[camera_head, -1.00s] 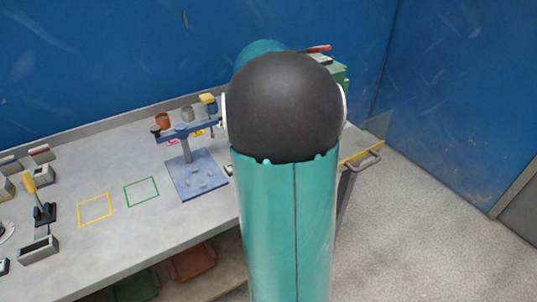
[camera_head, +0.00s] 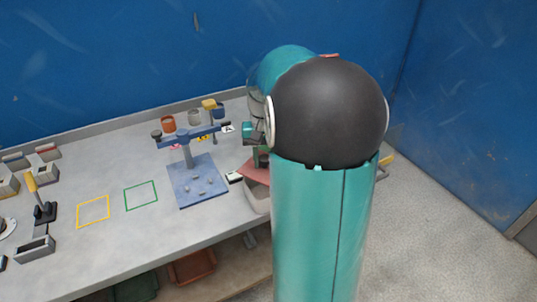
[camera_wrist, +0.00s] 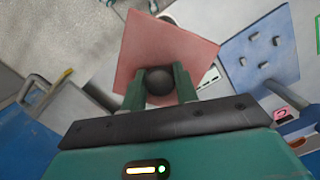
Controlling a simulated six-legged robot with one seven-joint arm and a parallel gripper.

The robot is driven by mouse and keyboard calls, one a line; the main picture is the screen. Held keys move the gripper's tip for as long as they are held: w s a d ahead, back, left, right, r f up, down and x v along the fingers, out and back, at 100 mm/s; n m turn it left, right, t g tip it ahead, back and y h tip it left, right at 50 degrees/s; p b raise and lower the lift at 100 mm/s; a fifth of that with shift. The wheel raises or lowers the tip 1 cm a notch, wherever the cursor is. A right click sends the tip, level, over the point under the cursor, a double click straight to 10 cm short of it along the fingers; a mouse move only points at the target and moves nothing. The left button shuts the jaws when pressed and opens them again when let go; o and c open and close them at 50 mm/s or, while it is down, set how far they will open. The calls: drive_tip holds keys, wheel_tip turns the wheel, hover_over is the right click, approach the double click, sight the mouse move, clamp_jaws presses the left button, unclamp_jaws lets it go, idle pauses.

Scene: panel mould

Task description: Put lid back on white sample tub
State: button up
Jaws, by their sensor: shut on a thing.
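My gripper (camera_wrist: 159,82) is shut on the dark round knob (camera_wrist: 160,81) of a flat pinkish-red square lid (camera_wrist: 172,40). In the head view the lid (camera_head: 254,173) shows at the right of the bench, tilted in the picture and partly behind my arm. I cannot tell whether lid and tub touch. In the wrist view the lid hides most of what lies beyond it.
A blue stand with a base plate (camera_head: 197,183) is left of the lid. A small white-and-black item (camera_head: 233,177) lies between them. Green (camera_head: 141,195) and yellow (camera_head: 93,212) outlined squares mark clear bench. Cups stand at the back, and a blue wall (camera_head: 110,60) is behind.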

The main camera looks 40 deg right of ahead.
drive_tip(key=shift+f, duration=0.5)
drive_tip(key=shift+a+f, duration=0.15)
drive_tip(key=shift+f, duration=1.95)
drive_tip(key=shift+f, duration=0.15)
drive_tip(key=o, duration=1.5)
drive_tip(key=shift+o, duration=0.2)
